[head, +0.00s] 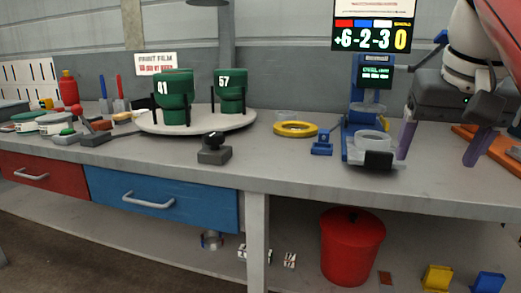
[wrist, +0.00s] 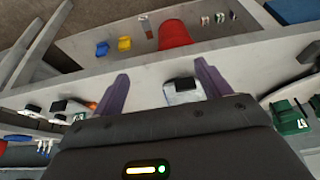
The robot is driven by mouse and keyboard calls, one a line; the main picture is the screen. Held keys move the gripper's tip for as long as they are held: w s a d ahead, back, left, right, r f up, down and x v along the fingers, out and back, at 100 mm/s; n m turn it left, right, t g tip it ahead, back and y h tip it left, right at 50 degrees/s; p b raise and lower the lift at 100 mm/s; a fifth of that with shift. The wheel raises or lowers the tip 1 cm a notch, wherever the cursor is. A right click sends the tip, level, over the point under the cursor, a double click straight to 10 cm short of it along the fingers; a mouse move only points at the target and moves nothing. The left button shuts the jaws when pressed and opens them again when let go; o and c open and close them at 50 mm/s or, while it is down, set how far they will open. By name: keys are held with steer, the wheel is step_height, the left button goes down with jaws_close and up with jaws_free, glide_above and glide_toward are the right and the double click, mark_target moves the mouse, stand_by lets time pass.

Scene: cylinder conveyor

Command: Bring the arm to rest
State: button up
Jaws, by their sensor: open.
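My gripper (head: 437,158) is at the right of the head view, above the workbench and to the right of the blue stand. Its two purple fingers are spread apart and point down, with nothing between them. The wrist view also shows my gripper (wrist: 162,80) with both fingers apart, the bench beyond them. Part of my arm reaches in from the upper right corner of the head view.
The blue stand (head: 356,112) with a clear ring is close left of my gripper. Green cylinders marked 41 (head: 174,100) and 57 (head: 232,95) stand on a round white plate (head: 197,125). A red bin (head: 351,250) is below.

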steer(key=s+a+f+n, duration=0.1)
steer(key=s+a+f, duration=0.2)
steer(key=f, duration=1.2)
steer(key=s+a+f+n+t+y, duration=0.1)
steer(key=a+f, duration=0.5)
steer(key=f, duration=1)
steer(key=shift+s+a+n, duration=0.2)
steer(key=shift+s+n, duration=0.4)
steer(key=shift+s, duration=0.6)
